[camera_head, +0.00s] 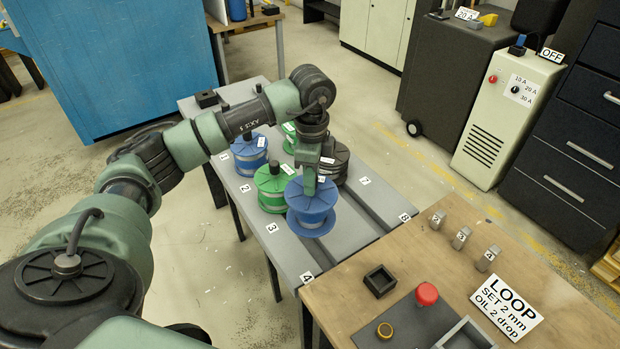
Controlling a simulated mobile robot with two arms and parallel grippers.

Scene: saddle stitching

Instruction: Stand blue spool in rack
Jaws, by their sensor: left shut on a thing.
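My left gripper (311,184) reaches down from above and is shut on the top of a blue spool (312,212). The spool is upright over the front part of the grey rack (345,236), near the labels 3 and 4. I cannot tell whether its lower flange touches the rack. A second blue spool (249,158) stands at the rack's left side near label 2. My right gripper is out of view.
A green spool (272,190) stands just left of the held spool. A black spool (336,165) and another green spool (289,140) stand behind. The wooden bench (420,262) in front carries a red knob (427,294) and small metal blocks.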

